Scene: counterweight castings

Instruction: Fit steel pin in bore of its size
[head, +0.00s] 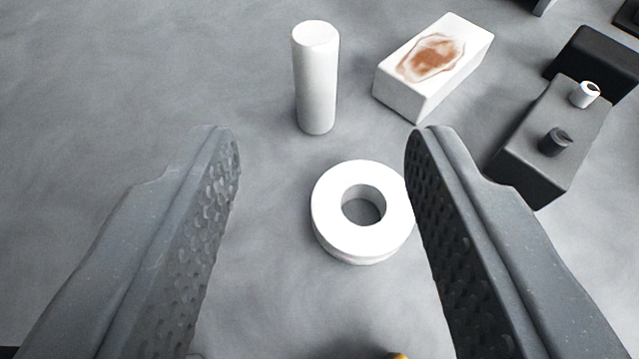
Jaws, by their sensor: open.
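A white cylindrical pin (316,85) stands upright on the grey floor, beyond my fingertips and a little left of the picture's middle. A white ring (335,220) with a round open bore (364,206) lies flat on the floor, nearer than the pin. The floor shows through the bore, and nothing is in it. My gripper (322,135) is open and empty, its two textured dark fingers wide apart. The ring shows between the fingers, its right edge close to the right finger in the picture. I cannot tell whether they touch. The pin is beyond both fingertips.
A white block (405,91) with a rusty brown patch lies right of the pin. A dark block (540,185) with two short cylinders on it and a black block (597,60) stand at the right. A yellow bit (398,355) shows at the bottom edge. The left floor is clear.

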